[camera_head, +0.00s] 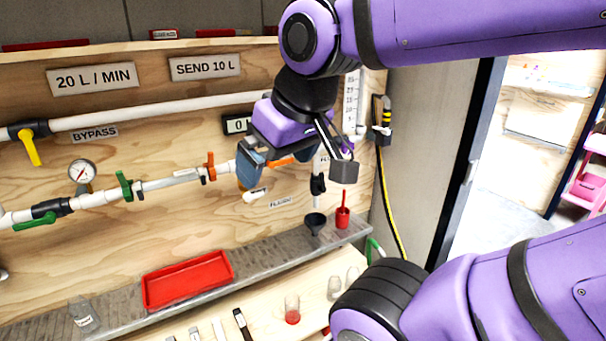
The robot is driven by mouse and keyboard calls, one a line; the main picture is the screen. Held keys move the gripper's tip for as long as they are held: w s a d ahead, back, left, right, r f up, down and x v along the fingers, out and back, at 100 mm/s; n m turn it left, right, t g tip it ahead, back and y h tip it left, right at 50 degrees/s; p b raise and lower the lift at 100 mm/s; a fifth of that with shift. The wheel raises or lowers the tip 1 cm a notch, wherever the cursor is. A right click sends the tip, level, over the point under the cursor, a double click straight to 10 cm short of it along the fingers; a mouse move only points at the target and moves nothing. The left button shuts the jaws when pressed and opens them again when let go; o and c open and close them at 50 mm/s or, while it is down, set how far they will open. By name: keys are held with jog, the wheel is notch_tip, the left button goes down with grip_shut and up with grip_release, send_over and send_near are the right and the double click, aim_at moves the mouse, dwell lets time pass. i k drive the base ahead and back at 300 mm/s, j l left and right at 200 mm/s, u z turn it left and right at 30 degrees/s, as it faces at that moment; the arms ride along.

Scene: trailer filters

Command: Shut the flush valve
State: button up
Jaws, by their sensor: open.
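My gripper (298,168) is open, in front of the right part of the plywood panel, with its two fingers apart. A small label (281,202) below it seems to read FLUSH. Right of the label, a black valve fitting (318,185) sits on a short vertical pipe above a black funnel (315,222). The gripper is in front of and above this fitting, apart from it as far as I can tell. An orange handle (280,160) shows partly between the fingers. The gripper hides the pipe joint behind it, and I cannot tell the flush valve's handle position.
A bypass pipe with a yellow handle (31,147) and a lower pipe with green (125,186) and orange (210,166) handles run along the panel. Small vessels stand in front.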

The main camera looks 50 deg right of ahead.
aim_at(323, 188)
jog(key=z, duration=1.25)
